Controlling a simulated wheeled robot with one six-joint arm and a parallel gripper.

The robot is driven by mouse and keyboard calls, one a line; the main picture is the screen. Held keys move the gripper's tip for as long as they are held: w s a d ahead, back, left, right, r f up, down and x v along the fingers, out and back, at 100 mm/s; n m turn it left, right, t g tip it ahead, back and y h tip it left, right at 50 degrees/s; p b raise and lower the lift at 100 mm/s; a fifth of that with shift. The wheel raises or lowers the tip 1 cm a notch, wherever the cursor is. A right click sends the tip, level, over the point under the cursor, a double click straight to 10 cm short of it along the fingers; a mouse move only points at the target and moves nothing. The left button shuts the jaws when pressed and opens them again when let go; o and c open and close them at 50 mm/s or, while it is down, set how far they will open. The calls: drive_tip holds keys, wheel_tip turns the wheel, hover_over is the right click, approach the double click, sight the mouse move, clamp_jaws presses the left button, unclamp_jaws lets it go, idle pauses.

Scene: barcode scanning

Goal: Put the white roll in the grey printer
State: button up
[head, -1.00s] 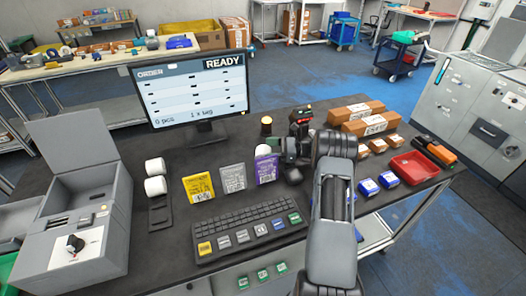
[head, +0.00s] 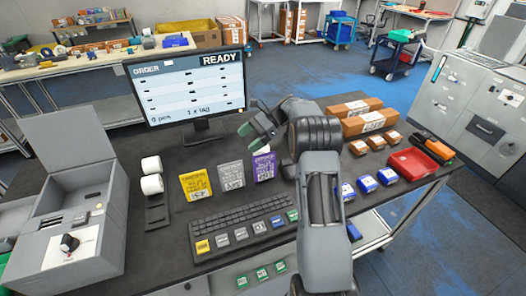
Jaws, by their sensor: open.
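Two white rolls, an upper one (head: 151,165) and a lower one (head: 152,184), sit one behind the other on a dark holder (head: 157,215) left of the screen's stand. The grey printer (head: 92,250) stands at the left with its lid (head: 68,163) raised and its bay (head: 78,203) open. My gripper (head: 256,123) is open with nothing seen between its fingers. It is raised above the table in front of the screen's right lower corner, well to the right of the rolls and apart from them.
Yellow, grey and purple packets (head: 196,184) stand between the rolls and my arm. A keyboard (head: 238,220) lies in front of them. A screen (head: 187,88) stands behind. Brown boxes (head: 362,122), blue boxes (head: 367,184) and a red tray (head: 412,163) are at the right.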

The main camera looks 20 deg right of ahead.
drive_tip(key=a+r+h, duration=0.1)
drive_tip(key=a+h, duration=0.1)
drive_tip(key=h, duration=0.1)
drive_tip(key=m+t+h, duration=0.1)
drive_tip(key=m+h, duration=0.4)
drive_tip(key=h, duration=0.4)
approach(262, 152)
drive_tip(key=w+d+r, duration=0.1)
drive_tip(key=w, duration=0.2)
drive_tip(key=shift+m, duration=0.3)
wheel_tip(262, 152, down, 8)
drive_tip(key=shift+s+d+f+p, duration=0.1)
drive_tip(key=shift+s+f+p, duration=0.1)
drive_tip(key=shift+p, duration=0.15)
drive_tip(key=shift+a+f+p, duration=0.2)
drive_tip(key=shift+f+p, duration=0.45)
drive_tip(key=shift+f, duration=2)
drive_tip(key=shift+c, duration=0.3)
drive_tip(key=c, duration=1.1)
